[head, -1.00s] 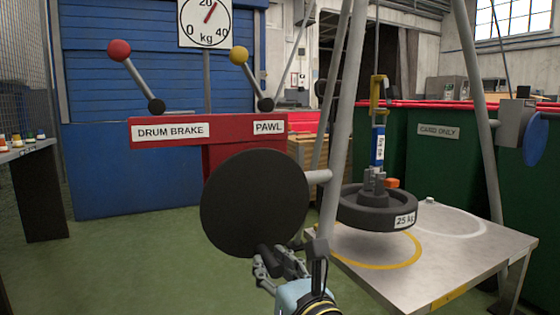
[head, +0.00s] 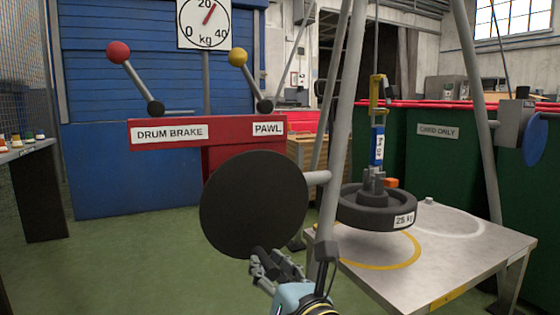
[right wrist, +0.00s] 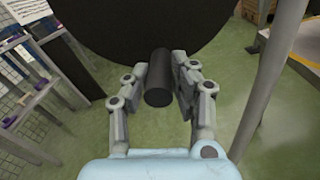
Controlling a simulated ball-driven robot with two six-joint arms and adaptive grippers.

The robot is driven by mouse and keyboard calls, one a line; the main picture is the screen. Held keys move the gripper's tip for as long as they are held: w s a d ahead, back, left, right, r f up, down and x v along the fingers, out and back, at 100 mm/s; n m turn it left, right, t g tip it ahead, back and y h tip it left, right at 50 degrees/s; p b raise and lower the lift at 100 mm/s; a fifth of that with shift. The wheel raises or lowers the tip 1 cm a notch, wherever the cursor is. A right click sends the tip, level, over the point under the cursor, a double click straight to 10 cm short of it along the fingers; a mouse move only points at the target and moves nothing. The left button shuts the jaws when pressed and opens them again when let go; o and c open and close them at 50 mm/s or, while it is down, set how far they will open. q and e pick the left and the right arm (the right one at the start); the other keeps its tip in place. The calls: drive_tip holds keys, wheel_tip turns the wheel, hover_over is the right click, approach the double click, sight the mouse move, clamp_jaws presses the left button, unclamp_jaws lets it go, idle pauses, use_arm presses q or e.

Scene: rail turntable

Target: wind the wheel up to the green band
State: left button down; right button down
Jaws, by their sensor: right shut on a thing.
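A black crank disc (head: 253,203) stands upright at the middle of the head view, and its short dark handle (right wrist: 158,78) sticks out toward me. My right gripper (head: 266,265) is shut on this handle at the disc's lower edge. In the right wrist view my gripper (right wrist: 160,75) has a finger on each side of the handle. A dark round wheel-like weight (head: 377,213) marked 25 kg hangs level from a yellow hook (head: 379,94), a little above a grey platform. No green band is clear in these frames. My left gripper is not in view.
A red stand (head: 222,136) carries a red-knobbed DRUM BRAKE lever (head: 134,75) and a yellow-knobbed PAWL lever (head: 251,77). A dial (head: 205,22) in kg hangs above. Grey frame legs (head: 341,120) rise beside the disc. The platform (head: 455,270) has a yellow ring.

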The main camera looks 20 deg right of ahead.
drive_tip(key=shift+a+m+h, duration=0.5)
drive_tip(key=shift+a+m, duration=0.6)
drive_tip(key=shift+a, duration=0.35)
drive_tip(key=shift+d+p, duration=0.25)
drive_tip(key=shift+p, duration=0.05)
drive_tip(key=shift+d+f, duration=0.15)
drive_tip(key=shift+d, duration=0.35)
drive_tip(key=shift+d+f, duration=0.15)
drive_tip(key=shift+d, duration=0.35)
drive_tip(key=c, duration=1.4)
unclamp_jaws()
drive_tip(key=shift+c, duration=0.2)
drive_tip(key=o, duration=0.6)
drive_tip(key=shift+d, duration=0.2)
drive_tip(key=shift+c, duration=0.2)
drive_tip(key=shift+r, duration=0.15)
drive_tip(key=shift+s+a, duration=0.1)
